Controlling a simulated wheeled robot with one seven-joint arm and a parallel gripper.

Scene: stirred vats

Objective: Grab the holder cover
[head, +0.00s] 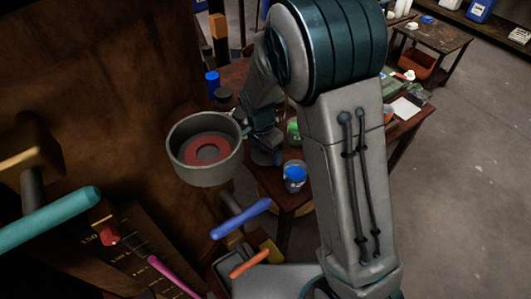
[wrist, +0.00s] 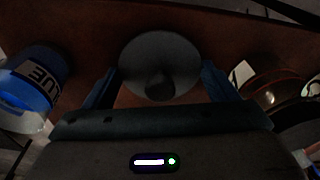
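A dark grey round disc with a knob in its middle, which looks like the holder cover (wrist: 180,58), lies on the brown table top in the wrist view. My gripper (wrist: 160,85) is open, with one dark blue finger on each side of the disc and the knob between them. Small gaps show between the fingers and the disc's edge, so it does not look gripped. In the head view my gripper (head: 264,152) points down over the table; I cannot make out the cover there.
A jar with a blue label (wrist: 35,85) stands left of the gripper in the wrist view. Dark round vessels (wrist: 275,90) are close on the right. In the head view, a grey vat (head: 207,176) with a red ring inside and a blue-filled jar (head: 295,178) flank my gripper.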

